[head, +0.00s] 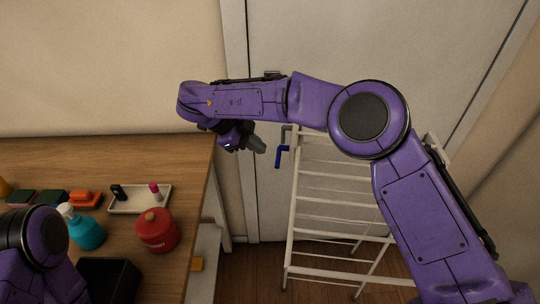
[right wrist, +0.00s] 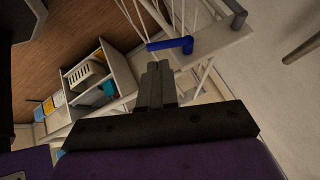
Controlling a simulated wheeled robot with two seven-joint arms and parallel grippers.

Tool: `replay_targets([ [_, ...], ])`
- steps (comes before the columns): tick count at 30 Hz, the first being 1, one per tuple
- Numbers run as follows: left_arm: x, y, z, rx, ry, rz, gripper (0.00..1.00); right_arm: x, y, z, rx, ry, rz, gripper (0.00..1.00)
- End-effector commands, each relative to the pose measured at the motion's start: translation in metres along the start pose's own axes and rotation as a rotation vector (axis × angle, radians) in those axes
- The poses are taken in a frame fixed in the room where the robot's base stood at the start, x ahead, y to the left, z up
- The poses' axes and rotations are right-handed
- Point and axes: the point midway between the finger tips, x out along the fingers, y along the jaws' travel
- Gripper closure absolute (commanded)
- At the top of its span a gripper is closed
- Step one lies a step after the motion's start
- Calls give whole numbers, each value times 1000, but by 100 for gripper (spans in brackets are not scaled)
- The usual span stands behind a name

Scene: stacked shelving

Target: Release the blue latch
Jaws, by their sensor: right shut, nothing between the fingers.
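The blue latch (head: 279,157) is a small bent handle at the upper left corner of the white rack (head: 293,200). It also shows in the right wrist view (right wrist: 170,44), as a short upright stub with a bar reaching left. My right gripper (head: 259,146) is shut and empty, just left of the latch in the head view. In the right wrist view its closed fingertips (right wrist: 158,66) lie just below the latch bar in the picture; a small gap shows, and I cannot tell the depth. My left gripper is out of view; only part of my left arm shows at lower left.
A grey post (head: 286,133) stands beside the latch. A wooden counter (head: 100,152) at left holds a red canister (head: 157,230), a teal spray bottle (head: 86,229), a white tray (head: 129,208) and a black bin (head: 110,278). Floor shows between counter and rack.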

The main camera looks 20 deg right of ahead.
Motion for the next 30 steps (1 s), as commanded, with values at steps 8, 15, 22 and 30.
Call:
replay_targets([
  [8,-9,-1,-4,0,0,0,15,47,0,-1,-2,0,2,100],
  [15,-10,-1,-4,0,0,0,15,59,0,0,-1,-1,-1,100],
  [22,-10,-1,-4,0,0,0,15,59,0,0,0,0,-1,100],
  [30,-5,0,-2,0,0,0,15,69,-8,-1,41,7,-30,100],
])
